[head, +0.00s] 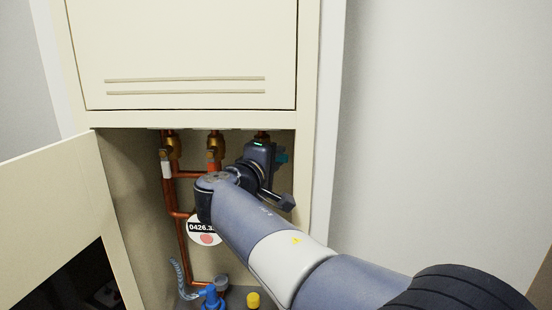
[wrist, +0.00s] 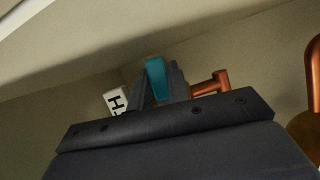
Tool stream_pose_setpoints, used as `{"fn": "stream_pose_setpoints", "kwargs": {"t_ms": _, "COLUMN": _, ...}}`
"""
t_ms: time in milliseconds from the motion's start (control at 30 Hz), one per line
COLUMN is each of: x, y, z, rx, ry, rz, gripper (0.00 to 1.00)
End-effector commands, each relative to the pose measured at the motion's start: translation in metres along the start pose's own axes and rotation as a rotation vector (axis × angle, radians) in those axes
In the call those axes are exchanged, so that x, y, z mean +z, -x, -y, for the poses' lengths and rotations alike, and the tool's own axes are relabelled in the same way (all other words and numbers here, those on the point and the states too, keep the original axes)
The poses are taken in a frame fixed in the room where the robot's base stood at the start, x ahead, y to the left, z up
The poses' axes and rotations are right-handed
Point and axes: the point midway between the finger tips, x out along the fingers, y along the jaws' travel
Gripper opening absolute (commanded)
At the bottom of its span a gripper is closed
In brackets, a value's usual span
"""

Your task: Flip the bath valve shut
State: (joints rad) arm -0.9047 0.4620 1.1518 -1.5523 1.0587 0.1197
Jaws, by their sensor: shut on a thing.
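My gripper (head: 264,152) is inside the open lower part of the cabinet, at the right of the pipes. In the wrist view its fingers (wrist: 157,84) are shut around a teal valve lever (wrist: 155,77). A bit of teal also shows just right of my gripper in the head view (head: 282,157). A white tag (wrist: 116,101) with an "H" and a partly hidden second mark is left of the fingers. A copper pipe piece (wrist: 211,86) is to their right. My gripper hides most of the valve body, and I cannot read which valve it is.
Copper pipes (head: 180,245) with brass valves (head: 173,147) stand left of my arm. A meter face (head: 204,231), a blue fitting (head: 212,299) and a yellow cap (head: 253,300) are lower down. The cabinet's side wall is close on the right. An open door panel (head: 65,190) is at left.

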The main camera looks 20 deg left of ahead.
Motion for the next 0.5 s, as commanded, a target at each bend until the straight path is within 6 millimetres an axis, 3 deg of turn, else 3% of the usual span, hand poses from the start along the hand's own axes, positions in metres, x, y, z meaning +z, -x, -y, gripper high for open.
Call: {"fn": "stream_pose_setpoints", "kwargs": {"t_ms": 500, "x": -0.0004, "y": 0.0003, "z": -0.0042, "rx": 0.044, "ry": 0.107, "rz": 0.0, "gripper": 0.0}}
